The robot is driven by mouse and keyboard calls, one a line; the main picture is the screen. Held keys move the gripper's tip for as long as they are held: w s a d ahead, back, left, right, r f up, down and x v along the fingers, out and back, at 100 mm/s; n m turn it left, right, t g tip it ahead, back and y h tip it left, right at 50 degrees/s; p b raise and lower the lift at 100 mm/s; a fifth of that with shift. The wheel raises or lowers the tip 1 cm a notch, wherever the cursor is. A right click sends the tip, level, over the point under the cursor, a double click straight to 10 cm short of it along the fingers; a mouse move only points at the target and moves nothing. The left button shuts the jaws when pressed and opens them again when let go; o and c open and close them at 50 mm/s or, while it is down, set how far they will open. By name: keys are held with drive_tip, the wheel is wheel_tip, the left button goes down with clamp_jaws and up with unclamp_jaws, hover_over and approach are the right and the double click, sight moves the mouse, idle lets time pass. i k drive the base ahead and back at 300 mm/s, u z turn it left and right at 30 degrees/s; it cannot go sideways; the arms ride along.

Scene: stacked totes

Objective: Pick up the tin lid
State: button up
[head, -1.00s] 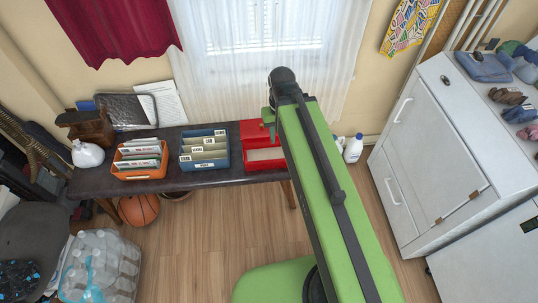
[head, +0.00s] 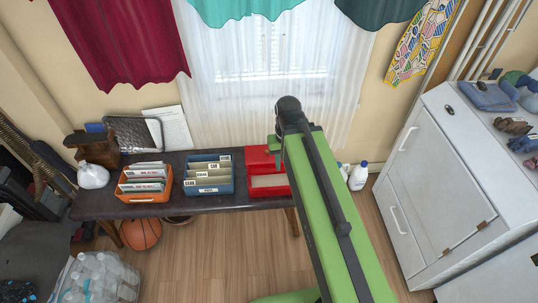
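A red tin (head: 268,193) stands open at the right end of the dark table, with a pale inside. A flat red panel (head: 259,157), which looks like its lid, is at the tin's back edge. I cannot tell whether it is attached or leaning. My green arm reaches over the table from the lower right and covers the right side of the tin and lid. The arm's end (head: 290,115) appears just right of the lid in the picture. My gripper's fingers cannot be made out clearly, and nothing held is visible.
Left of the tin on the table (head: 220,204) are a blue file box (head: 209,188) and an orange file box (head: 143,196). White bottles (head: 358,177) stand on the floor to the right. A white cabinet (head: 430,180) is at the right. The wooden floor in front is mostly clear.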

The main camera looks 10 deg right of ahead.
sight(267, 153)
drive_tip(key=u, duration=0.1)
drive_tip(key=k, duration=0.5)
drive_tip(key=z, duration=0.75)
drive_tip(key=i, duration=1.4)
drive_tip(key=u, duration=1.15)
drive_tip(key=k, duration=0.15)
drive_tip(key=u, duration=2.35)
drive_tip(key=k, duration=0.6)
drive_tip(key=z, duration=0.05)
